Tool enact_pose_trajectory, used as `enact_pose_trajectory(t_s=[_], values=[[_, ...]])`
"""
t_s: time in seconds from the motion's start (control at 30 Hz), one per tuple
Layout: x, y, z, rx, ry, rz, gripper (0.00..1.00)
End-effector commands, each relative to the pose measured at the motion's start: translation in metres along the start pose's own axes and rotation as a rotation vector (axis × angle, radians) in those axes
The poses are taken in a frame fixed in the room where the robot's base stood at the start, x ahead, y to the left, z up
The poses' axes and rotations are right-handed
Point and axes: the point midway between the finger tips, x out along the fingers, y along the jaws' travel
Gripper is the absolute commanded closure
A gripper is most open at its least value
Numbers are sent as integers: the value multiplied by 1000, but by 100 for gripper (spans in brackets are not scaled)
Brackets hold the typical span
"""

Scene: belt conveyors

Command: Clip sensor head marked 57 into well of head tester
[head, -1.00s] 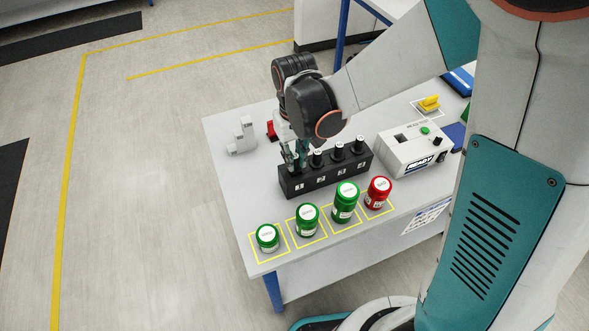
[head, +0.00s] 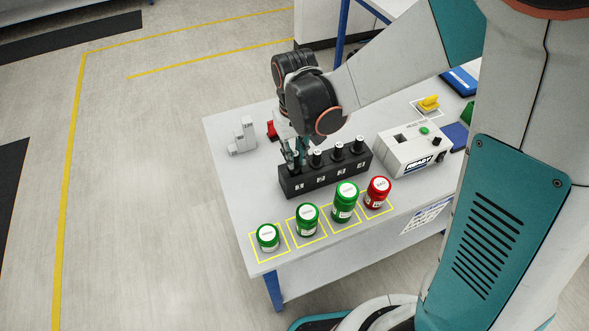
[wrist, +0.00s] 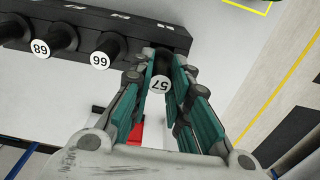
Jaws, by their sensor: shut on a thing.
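In the wrist view the sensor head marked 57 (wrist: 160,84) is a black cylinder with a white numbered top. It stands at the end of the black rack (wrist: 25,20), and my gripper (wrist: 163,72) is shut on it, one finger on each side.
Sensor heads marked 66 (wrist: 108,51) and 68 (wrist: 52,43) stand beside 57 in the rack. Three green-lidded jars (head: 307,219) and a red jar (head: 377,193) line the table's front. A grey stepped block (head: 242,136) and a red object (head: 272,130) sit behind.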

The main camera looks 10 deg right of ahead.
Motion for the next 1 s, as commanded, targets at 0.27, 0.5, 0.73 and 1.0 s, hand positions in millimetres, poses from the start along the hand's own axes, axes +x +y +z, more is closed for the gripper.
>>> enact_pose_trajectory(t_s=[0.27,0.5,0.73,1.0], values=[[-15,0,0,0,0,0,100],[-25,0,0,0,0,0,100],[-36,0,0,0,0,0,100],[-48,0,0,0,0,0,100]])
